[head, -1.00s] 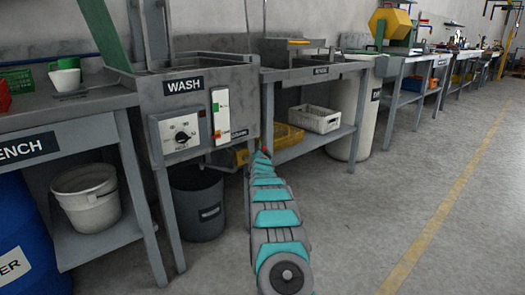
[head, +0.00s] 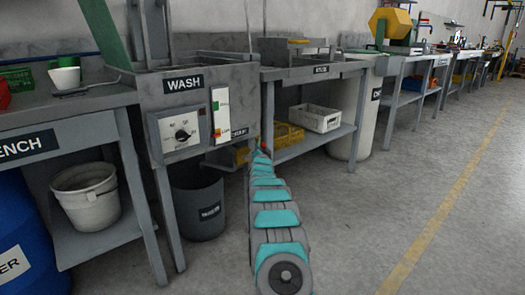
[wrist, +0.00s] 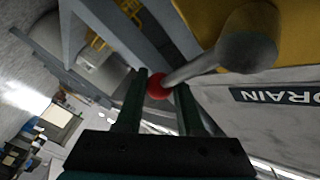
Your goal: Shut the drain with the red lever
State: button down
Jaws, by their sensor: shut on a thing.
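The red lever's round red knob (wrist: 158,86) sits between the two fingers of my gripper (wrist: 160,98) in the wrist view, and the gripper is shut on it. A grey stem runs from the knob up right to the rounded grey valve body (wrist: 248,42). A DRAIN label (wrist: 285,95) is on the panel beside the valve. In the head view, the wash tank (head: 195,105) stands left of my arm. The DRAIN label (head: 239,132) is at its lower right corner. My gripper is mostly hidden there behind my arm, with only a speck of red visible.
A dark bucket (head: 200,205) stands under the wash tank. The rinse bench (head: 318,71) is just right of my arm, with a white crate (head: 316,120) on its shelf. A white bucket (head: 88,196) is under the left bench. The floor at right is open.

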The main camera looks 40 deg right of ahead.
jog(key=shift+a+r+n+t, duration=0.15)
jog(key=shift+r+n+t, duration=0.35)
jog(key=shift+r+n, duration=0.15)
jog(key=c, duration=0.5)
grip_release()
